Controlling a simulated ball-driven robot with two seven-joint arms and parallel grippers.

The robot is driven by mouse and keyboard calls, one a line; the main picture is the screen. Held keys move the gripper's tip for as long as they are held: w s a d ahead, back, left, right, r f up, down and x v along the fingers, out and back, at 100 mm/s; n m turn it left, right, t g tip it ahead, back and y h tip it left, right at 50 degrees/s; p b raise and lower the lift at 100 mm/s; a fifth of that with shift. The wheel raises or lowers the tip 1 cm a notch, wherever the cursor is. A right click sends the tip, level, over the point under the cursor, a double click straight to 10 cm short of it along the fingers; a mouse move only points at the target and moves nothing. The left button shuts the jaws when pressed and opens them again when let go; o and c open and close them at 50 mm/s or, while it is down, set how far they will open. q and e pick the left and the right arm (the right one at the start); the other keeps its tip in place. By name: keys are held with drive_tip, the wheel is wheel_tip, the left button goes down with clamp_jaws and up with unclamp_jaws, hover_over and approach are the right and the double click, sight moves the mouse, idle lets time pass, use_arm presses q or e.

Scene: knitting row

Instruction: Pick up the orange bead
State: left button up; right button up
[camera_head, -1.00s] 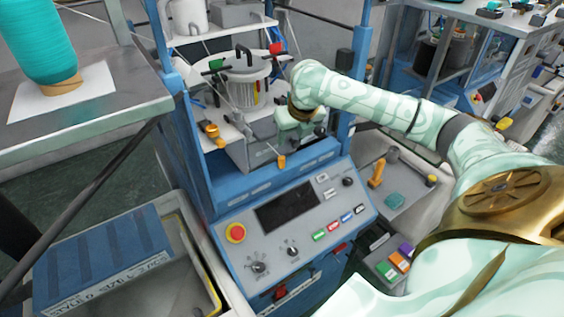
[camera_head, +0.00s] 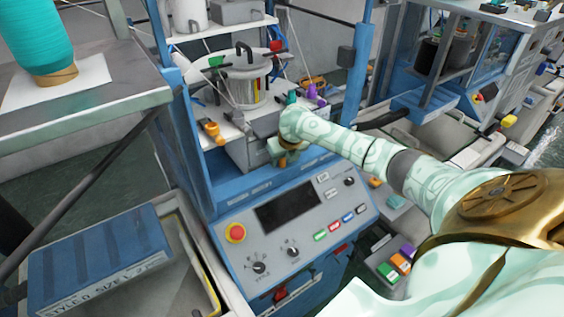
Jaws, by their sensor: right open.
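My right gripper (camera_head: 286,160) points down at the front ledge of the blue knitting machine (camera_head: 255,184), just above its control panel. Its fingers are small and partly hidden by my wrist; the jaws are open. A small orange piece that showed at this ledge earlier is hidden behind or between the fingers now, so I cannot tell whether they touch it. Another orange piece (camera_head: 213,131) hangs at the left of the machine, apart from the gripper. My left gripper is not in view.
The control panel (camera_head: 330,205) with a red button (camera_head: 235,233) lies below my right gripper. A blue post (camera_head: 362,65) stands behind my right forearm. A steel table (camera_head: 120,105) with a teal yarn cone (camera_head: 42,40) is at the left.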

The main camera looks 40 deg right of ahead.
clamp_jaws()
drive_tip(key=shift+r, duration=0.1)
drive_tip(key=shift+r, duration=0.25)
wheel_tip(320, 180, up, 3)
drive_tip(key=shift+f, duration=0.2)
drive_tip(key=s+a+r+p, duration=0.1)
drive_tip(key=s+a+r, duration=0.2)
drive_tip(key=s+r, duration=0.6)
drive_tip(key=s, duration=0.4)
drive_tip(key=shift+s+a+r, duration=0.3)
